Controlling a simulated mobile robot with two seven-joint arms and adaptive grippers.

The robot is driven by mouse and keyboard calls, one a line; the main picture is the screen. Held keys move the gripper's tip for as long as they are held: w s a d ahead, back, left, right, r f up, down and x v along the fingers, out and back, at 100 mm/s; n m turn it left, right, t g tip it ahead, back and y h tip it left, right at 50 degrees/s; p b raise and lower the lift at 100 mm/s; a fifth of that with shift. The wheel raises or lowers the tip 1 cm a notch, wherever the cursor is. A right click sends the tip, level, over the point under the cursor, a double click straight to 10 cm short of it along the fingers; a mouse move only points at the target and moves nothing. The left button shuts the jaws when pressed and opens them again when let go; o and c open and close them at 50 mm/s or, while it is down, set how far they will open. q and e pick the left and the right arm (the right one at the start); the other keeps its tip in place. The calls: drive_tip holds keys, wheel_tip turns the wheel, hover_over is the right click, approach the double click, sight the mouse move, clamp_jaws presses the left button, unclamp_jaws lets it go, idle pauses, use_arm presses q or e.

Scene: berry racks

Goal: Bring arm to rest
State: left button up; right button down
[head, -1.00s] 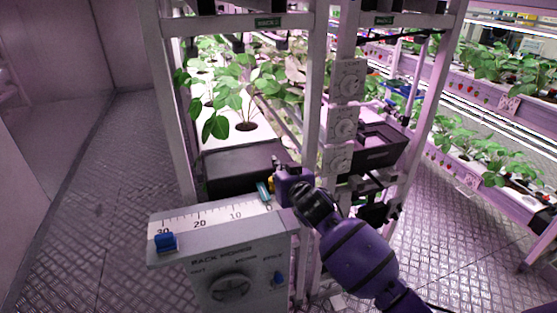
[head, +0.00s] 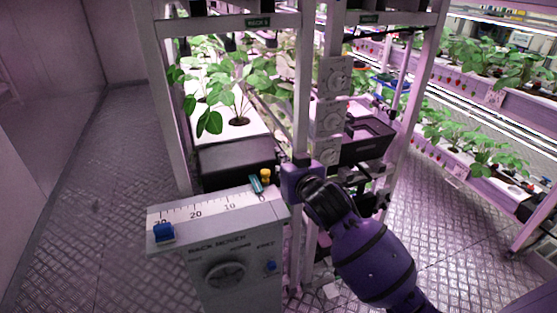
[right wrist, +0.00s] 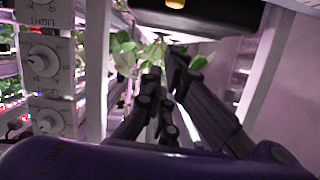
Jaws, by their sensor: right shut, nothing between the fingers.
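My right arm (head: 372,258) comes in from the lower right in the head view, and its purple wrist (head: 297,181) is beside the right end of the rack mover box. In the right wrist view my right gripper (right wrist: 163,72) shows dark fingers, shut with nothing between them, pointing toward green leaves and a rack. In the head view its fingers are mostly hidden by the wrist. My left gripper is not in view.
The grey rack mover box (head: 235,255) has a dial (head: 225,276), a scale and a blue slider (head: 164,233). Teal and yellow pieces sit near the scale's zero. A plant rack post (head: 302,90) stands close to my wrist. Floor at left (head: 85,200) is clear.

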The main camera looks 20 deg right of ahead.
idle(0.4)
drive_tip(key=s+d+f+g+h, duration=0.2)
drive_tip(key=s+f+g, duration=0.4)
drive_tip(key=s+f, duration=1.3)
drive_tip(key=s+f+g, duration=0.3)
drive_tip(key=s, duration=1)
drive_tip(key=s+f+g, duration=0.2)
drive_tip(key=s+g, duration=0.2)
drive_tip(key=s, duration=0.9)
drive_tip(key=w+a+f+t, duration=0.2)
drive_tip(key=w+f+t, duration=0.1)
drive_tip(key=f, duration=0.3)
drive_tip(key=w+a+f+t+y, duration=0.1)
drive_tip(key=w+a+f+t, duration=0.1)
drive_tip(key=f, duration=0.4)
drive_tip(key=shift+w+a+f+t+y, duration=0.3)
drive_tip(key=shift+w+f+t, duration=0.05)
drive_tip(key=shift+w+t, duration=0.5)
